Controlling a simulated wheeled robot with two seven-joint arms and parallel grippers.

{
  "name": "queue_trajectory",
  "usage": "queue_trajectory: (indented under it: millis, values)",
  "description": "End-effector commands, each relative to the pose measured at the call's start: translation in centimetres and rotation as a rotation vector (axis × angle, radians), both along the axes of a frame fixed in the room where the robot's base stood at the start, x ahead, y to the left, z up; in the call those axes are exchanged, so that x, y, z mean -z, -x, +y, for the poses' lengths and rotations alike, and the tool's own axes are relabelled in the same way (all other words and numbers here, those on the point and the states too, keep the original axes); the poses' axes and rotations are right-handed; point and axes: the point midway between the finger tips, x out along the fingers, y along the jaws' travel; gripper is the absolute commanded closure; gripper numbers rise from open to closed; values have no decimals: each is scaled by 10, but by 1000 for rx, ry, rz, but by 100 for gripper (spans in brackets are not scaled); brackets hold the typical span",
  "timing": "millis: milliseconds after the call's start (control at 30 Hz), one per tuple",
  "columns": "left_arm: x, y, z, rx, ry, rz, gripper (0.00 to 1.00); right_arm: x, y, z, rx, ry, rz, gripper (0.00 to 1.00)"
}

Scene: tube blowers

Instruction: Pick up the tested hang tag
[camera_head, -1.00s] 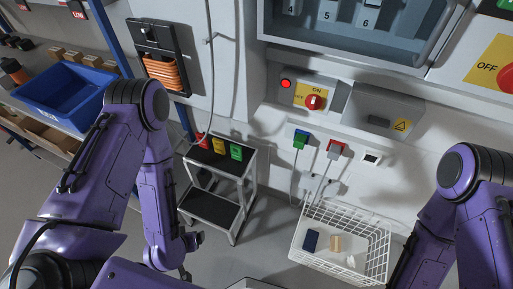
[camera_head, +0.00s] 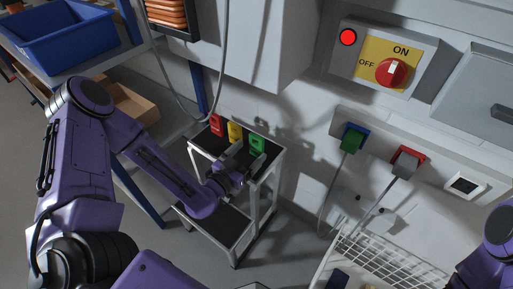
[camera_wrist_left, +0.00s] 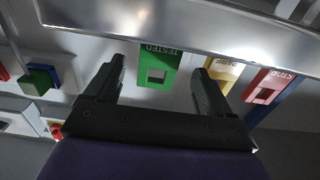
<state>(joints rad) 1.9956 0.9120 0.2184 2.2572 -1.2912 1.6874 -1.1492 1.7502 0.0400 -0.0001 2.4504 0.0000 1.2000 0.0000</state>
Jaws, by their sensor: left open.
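The green tested hang tag (camera_head: 257,146) is at the right end of a row of three tags at the cart's back edge. In the left wrist view the tag (camera_wrist_left: 158,53) shows upside down, with its TESTED lettering and a square hole. My left gripper (camera_head: 238,168) is open just in front of it. In the left wrist view the tag lies between the two fingers of the gripper (camera_wrist_left: 158,72), with gaps on both sides. My right gripper is out of view.
A yellow tag (camera_head: 235,132) and a red tag (camera_head: 216,125) hang beside the green one. The cart's metal rim (camera_wrist_left: 200,32) crosses close to the fingers. A green plug (camera_head: 349,140), a grey plug (camera_head: 404,164) and a white wire basket (camera_head: 388,259) are to the right.

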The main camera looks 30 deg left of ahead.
Motion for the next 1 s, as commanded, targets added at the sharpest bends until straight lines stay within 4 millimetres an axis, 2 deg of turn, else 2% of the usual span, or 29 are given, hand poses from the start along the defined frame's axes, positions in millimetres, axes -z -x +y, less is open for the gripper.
queue_trajectory:
  millis: [233, 500, 667, 700, 1000]
  values:
    - [-3, -40, -6, -2, -1, -2, 17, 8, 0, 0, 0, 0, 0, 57]
    - [-4, -45, -5, -4, 1, 0, 17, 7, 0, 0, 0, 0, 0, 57]
    - [-4, -45, -5, -4, 1, 0, 69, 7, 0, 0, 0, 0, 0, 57]
    - [-4, -44, -5, -4, 1, 1, 72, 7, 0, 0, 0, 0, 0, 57]
    - [-7, -44, -5, -4, 1, 0, 72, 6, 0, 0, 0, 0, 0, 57]
